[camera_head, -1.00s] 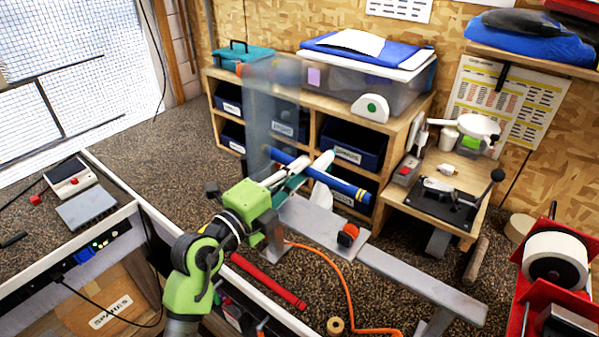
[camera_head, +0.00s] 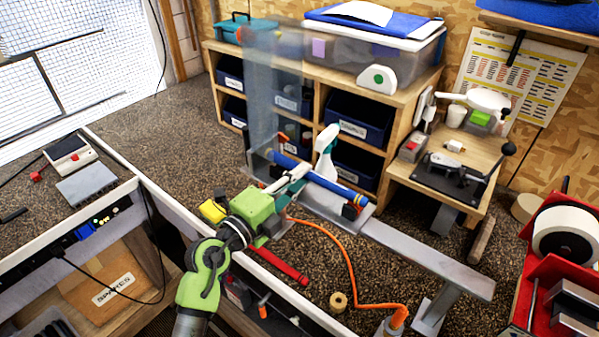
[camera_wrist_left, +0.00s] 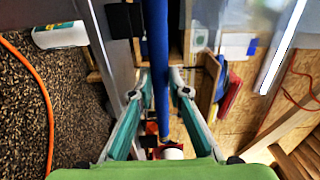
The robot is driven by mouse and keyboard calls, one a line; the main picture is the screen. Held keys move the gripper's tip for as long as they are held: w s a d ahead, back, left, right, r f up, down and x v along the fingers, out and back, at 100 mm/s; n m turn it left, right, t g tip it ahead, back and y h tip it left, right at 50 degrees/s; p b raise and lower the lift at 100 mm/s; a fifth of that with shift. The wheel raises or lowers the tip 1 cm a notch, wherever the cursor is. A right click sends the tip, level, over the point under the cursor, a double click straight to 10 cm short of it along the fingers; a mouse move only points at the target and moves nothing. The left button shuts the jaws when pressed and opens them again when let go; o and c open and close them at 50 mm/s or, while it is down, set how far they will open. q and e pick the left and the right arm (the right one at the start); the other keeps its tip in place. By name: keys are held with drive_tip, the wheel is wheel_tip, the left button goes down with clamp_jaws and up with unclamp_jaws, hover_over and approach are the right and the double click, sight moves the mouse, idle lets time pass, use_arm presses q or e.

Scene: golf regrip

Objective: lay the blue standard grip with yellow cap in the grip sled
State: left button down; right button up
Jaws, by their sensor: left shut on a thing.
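The blue grip (camera_head: 322,182), with a yellow band near its right end, is held in my left gripper (camera_head: 296,180). It lies slantwise above the grey metal sled (camera_head: 325,203), low and roughly along it. An orange and black block (camera_head: 350,210) stands on the sled under the grip's right end; I cannot tell whether they touch. In the left wrist view the grip (camera_wrist_left: 157,60) runs between the two teal fingers (camera_wrist_left: 159,94). My right gripper is not in view.
A clear shield (camera_head: 262,100) rises behind the sled. A white spray bottle (camera_head: 325,150) stands just behind the grip. A red grip (camera_head: 279,267) lies in front, near an orange hose (camera_head: 345,265) and a tape roll (camera_head: 338,301). A long grey beam (camera_head: 430,255) extends right.

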use_arm(q)
drive_tip(key=shift+f, duration=0.2)
drive_tip(key=c, duration=1.8)
unclamp_jaws()
drive_tip(key=shift+c, duration=0.2)
drive_tip(key=shift+s, duration=0.1)
drive_tip(key=shift+f, duration=0.1)
drive_tip(key=shift+s+a+f, duration=0.15)
drive_tip(key=shift+s+a, duration=0.1)
drive_tip(key=shift+s, duration=0.1)
drive_tip(key=v, duration=1.1)
drive_tip(key=shift+r, duration=0.3)
